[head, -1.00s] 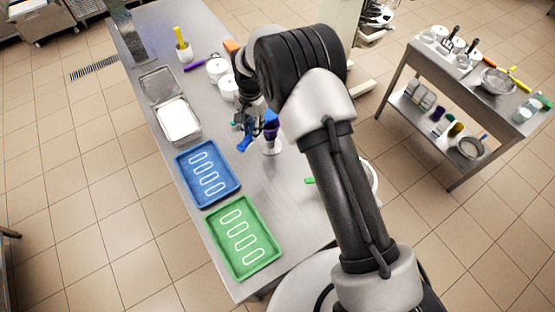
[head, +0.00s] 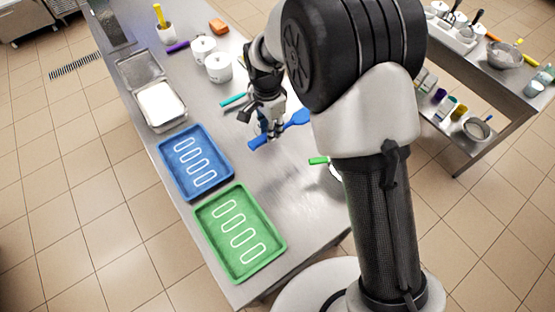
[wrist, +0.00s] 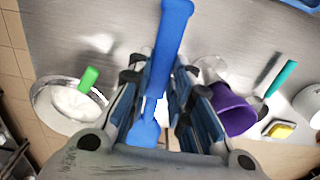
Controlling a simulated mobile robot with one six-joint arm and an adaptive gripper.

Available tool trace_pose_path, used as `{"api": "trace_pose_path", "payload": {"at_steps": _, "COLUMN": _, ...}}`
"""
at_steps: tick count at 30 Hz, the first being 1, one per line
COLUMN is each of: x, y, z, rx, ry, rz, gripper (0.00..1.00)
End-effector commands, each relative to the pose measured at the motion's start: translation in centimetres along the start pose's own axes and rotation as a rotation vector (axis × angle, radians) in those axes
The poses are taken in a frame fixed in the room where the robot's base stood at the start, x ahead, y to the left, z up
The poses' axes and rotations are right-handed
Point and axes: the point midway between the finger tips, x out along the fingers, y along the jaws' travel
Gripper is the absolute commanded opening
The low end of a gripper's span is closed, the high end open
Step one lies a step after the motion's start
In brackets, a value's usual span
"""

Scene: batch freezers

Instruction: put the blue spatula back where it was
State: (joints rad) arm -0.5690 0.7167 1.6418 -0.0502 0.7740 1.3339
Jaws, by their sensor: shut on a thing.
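My gripper (head: 268,132) is shut on the blue spatula (head: 297,119) and holds it across the fingers above the steel table. In the head view one blue end points toward the blue tray and the broader end toward my arm. In the wrist view the spatula (wrist: 172,35) runs between the fingers (wrist: 160,100), its far part at the top and another blue part lower down. A purple cup (wrist: 232,112) lies beside the fingers in the wrist view, near a clear glass (wrist: 212,68). In the head view my gripper mostly hides them.
A blue tray (head: 165,152) and a green tray (head: 204,220) lie along the table's left edge. A teal-handled tool (head: 232,100), white pots (head: 218,68) and a steel pan (head: 182,122) are behind. Table near the trays is clear.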

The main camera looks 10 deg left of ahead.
Motion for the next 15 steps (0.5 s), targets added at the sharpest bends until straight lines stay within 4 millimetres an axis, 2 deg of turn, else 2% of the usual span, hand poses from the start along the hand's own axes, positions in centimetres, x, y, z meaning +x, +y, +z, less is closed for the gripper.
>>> {"api": "trace_pose_path", "payload": {"at_steps": 1, "x": 1.7, "y": 0.1, "z": 0.1, "rx": -0.001, "ry": -0.002, "rz": 0.007, "gripper": 0.0}}
{"api": "trace_pose_path", "payload": {"at_steps": 9, "x": 8.9, "y": 0.1, "z": 0.3, "rx": -0.001, "ry": -0.001, "rz": 0.005, "gripper": 0.0}}
{"api": "trace_pose_path", "payload": {"at_steps": 12, "x": 10.8, "y": 0.1, "z": 0.4, "rx": -0.001, "ry": -0.001, "rz": 0.003, "gripper": 0.0}}
{"api": "trace_pose_path", "payload": {"at_steps": 15, "x": 12.0, "y": 0.1, "z": 0.4, "rx": -0.001, "ry": 0.0, "rz": 0.002, "gripper": 0.0}}
